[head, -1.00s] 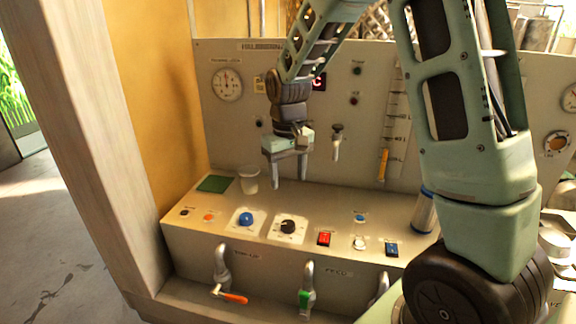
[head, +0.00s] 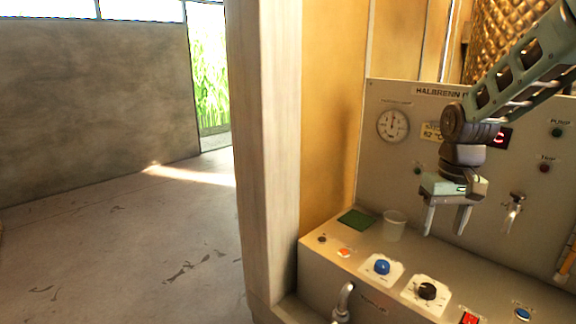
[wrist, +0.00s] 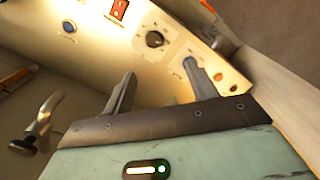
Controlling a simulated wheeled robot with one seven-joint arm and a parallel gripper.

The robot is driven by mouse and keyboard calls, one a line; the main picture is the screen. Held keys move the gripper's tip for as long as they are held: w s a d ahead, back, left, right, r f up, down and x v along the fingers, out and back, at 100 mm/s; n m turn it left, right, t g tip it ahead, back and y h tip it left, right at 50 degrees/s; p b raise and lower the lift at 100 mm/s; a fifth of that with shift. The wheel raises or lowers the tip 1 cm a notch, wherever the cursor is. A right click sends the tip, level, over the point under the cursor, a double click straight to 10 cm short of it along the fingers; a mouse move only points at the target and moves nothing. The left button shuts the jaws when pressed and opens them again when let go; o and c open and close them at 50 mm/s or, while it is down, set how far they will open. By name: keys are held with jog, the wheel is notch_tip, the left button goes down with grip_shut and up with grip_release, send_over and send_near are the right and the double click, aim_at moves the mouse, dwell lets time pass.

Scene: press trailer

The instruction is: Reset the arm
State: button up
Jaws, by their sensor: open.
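My gripper (head: 446,219) is open and empty, with its two grey fingers apart and pointing down. In the head view it hangs in the air in front of the upright panel (head: 385,165), over the control desk (head: 325,268). My green arm reaches in from the upper right. No object is between the fingers.
A white cup (head: 394,226) and a green pad (head: 356,219) stand at the desk's back left. A tap (head: 513,212) juts from the panel to the right. A grey lever (head: 343,302) sits at the desk front. A wooden post (head: 268,150) stands left, with open floor (head: 120,240) beyond.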

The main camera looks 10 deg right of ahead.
jog(key=s+a+n, duration=0.6)
jog(key=s+a, duration=1)
jog(key=a, duration=0.4)
jog(key=shift+a+f+y, duration=0.3)
jog(key=s+n, duration=0.1)
jog(key=s, duration=0.1)
jog(key=s+a+n, duration=0.1)
jog(key=s, duration=0.2)
jog(key=s+a+f, duration=0.1)
jog(key=s, duration=0.2)
jog(key=shift+a+f+n, duration=0.1)
jog(key=shift+a+n, duration=0.1)
jog(key=shift+n, duration=0.2)
jog(key=shift+c, duration=0.4)
